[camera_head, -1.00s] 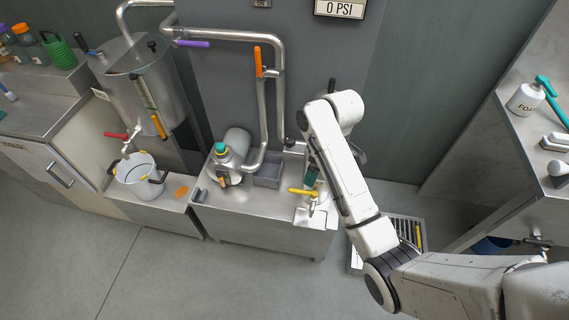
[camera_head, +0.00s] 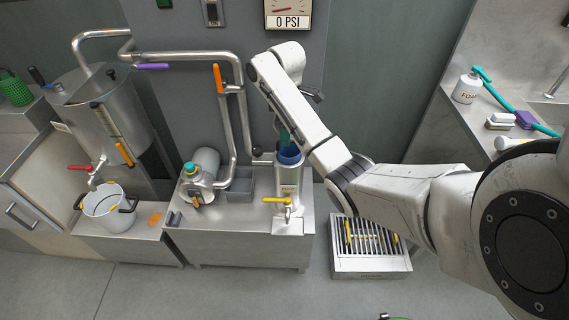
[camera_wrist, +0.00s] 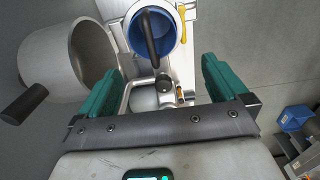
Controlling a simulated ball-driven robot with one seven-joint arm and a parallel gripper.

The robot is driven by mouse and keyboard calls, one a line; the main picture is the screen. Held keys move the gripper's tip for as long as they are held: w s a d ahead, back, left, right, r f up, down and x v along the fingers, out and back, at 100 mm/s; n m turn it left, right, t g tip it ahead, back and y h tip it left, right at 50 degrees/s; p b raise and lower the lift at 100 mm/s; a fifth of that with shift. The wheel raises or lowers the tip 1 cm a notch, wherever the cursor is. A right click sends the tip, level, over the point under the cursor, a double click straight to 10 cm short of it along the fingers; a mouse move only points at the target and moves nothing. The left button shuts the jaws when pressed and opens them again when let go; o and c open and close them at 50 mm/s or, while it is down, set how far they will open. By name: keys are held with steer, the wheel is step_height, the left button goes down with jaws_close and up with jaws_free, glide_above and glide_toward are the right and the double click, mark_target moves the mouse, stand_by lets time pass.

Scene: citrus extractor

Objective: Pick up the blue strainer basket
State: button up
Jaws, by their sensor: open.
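The blue strainer basket (camera_head: 289,154) sits in the top of an upright steel cylinder (camera_head: 289,183) at the right end of the low steel bench. In the wrist view the basket (camera_wrist: 173,30) is a round blue rim at the top centre, with a dark handle (camera_wrist: 149,42) across it. My gripper (camera_wrist: 162,85) is open and empty, its two teal fingers wide apart, with the basket beyond them. In the head view one teal finger (camera_head: 284,135) shows just above the basket; my arm hides most of the gripper.
A yellow-handled valve (camera_head: 277,200) is on the cylinder's front. A large steel vessel (camera_wrist: 50,60) is close by in the wrist view. A floor grate (camera_head: 370,245) lies right of the bench.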

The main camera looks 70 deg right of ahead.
mark_target(289, 148)
steer(key=shift+s+d, duration=0.2)
steer(key=shift+d, duration=0.2)
step_height(289, 148, down, 5)
steer(key=shift+r, duration=0.1)
steer(key=shift+s+d+f, duration=0.1)
steer(key=shift+d+f, duration=0.05)
steer(key=shift+f, duration=1.25)
steer(key=shift+s+d+f, duration=0.1)
steer(key=shift+d+f, duration=0.05)
steer(key=shift+f, duration=1.25)
steer(key=c, duration=1.4)
steer(key=shift+r, duration=0.1)
steer(key=shift+c, duration=0.2)
